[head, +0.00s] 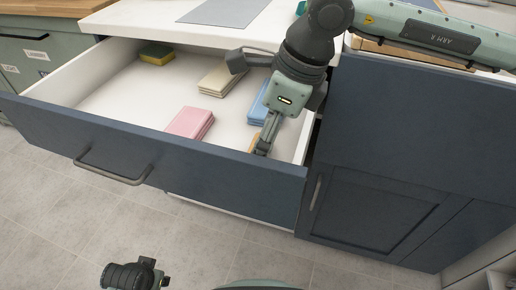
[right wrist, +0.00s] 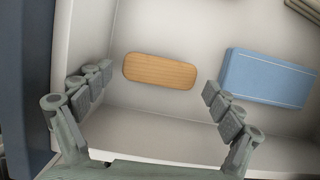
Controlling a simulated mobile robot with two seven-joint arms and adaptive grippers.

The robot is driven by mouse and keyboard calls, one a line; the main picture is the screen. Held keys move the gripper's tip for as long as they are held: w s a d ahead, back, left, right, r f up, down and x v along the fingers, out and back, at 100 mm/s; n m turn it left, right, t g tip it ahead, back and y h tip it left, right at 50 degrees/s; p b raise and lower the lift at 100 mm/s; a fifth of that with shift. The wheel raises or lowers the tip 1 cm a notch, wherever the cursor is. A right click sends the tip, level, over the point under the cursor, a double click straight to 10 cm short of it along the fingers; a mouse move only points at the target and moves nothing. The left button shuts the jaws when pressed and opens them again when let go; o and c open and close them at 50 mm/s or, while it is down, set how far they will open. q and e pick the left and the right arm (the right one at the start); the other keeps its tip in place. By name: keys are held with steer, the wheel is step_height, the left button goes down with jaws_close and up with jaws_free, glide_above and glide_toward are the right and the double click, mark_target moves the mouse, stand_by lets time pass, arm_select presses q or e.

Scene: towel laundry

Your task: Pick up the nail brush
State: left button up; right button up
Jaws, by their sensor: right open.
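The nail brush (right wrist: 160,71) shows in the right wrist view as an oblong, light wooden piece with rounded ends. It lies flat on the white drawer floor, near the drawer's wall. In the head view only a small tan bit of it (head: 254,143) shows beside a finger; the rest is hidden by my right gripper (head: 250,104). In the right wrist view my right gripper (right wrist: 158,82) is open and empty, with one finger to each side of the brush and apart from it. My left gripper is not in view.
The open drawer (head: 150,150) also holds a pink folded cloth (head: 190,122), a beige one (head: 222,80), a blue one (head: 262,100) and a yellow-green sponge (head: 157,54). The blue cloth (right wrist: 268,78) is close to the right finger. The drawer walls stand around the brush.

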steer(key=shift+x, duration=0.9)
steer(key=shift+c, duration=0.3)
